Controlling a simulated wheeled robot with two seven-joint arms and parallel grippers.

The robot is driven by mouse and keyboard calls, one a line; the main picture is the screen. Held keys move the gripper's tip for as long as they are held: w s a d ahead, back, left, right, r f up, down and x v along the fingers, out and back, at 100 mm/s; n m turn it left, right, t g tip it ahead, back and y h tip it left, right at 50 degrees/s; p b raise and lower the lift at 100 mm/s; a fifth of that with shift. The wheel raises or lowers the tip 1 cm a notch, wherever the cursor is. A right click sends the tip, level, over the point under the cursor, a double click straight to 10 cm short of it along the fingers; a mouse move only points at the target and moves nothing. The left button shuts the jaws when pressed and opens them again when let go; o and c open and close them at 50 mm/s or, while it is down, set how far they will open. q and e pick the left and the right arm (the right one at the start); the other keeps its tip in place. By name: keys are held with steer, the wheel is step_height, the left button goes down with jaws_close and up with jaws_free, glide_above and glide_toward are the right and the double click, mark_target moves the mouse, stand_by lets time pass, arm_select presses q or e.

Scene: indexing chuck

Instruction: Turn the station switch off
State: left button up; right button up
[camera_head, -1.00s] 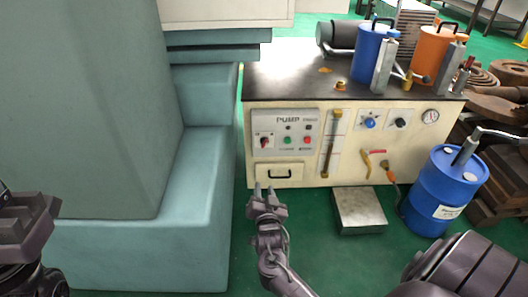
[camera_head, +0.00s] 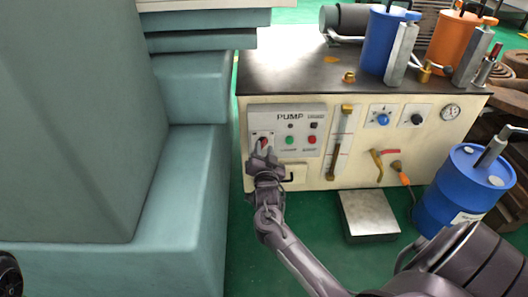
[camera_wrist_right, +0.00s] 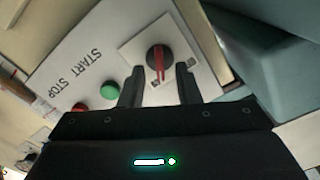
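The station switch (camera_wrist_right: 159,62) is a black rotary knob with a red pointer on a white plate of the pump panel (camera_head: 287,124). In the head view the switch (camera_head: 263,142) is partly hidden by my right gripper (camera_head: 263,154). In the right wrist view the two fingers of my right gripper (camera_wrist_right: 158,80) stand apart, one on each side of the knob's lower part. The gripper is open; I cannot tell whether a finger touches the knob. My left gripper is not in view.
A green button (camera_head: 290,140) and a red button (camera_head: 312,139) sit right of the switch. A drawer handle (camera_head: 289,179) is below. A teal machine (camera_head: 180,190) stands close on the left. A metal block (camera_head: 368,214) and blue drum (camera_head: 462,190) stand at right.

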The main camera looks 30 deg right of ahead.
steer(key=shift+w+d, duration=0.4)
steer(key=shift+w, duration=0.15)
jaws_close()
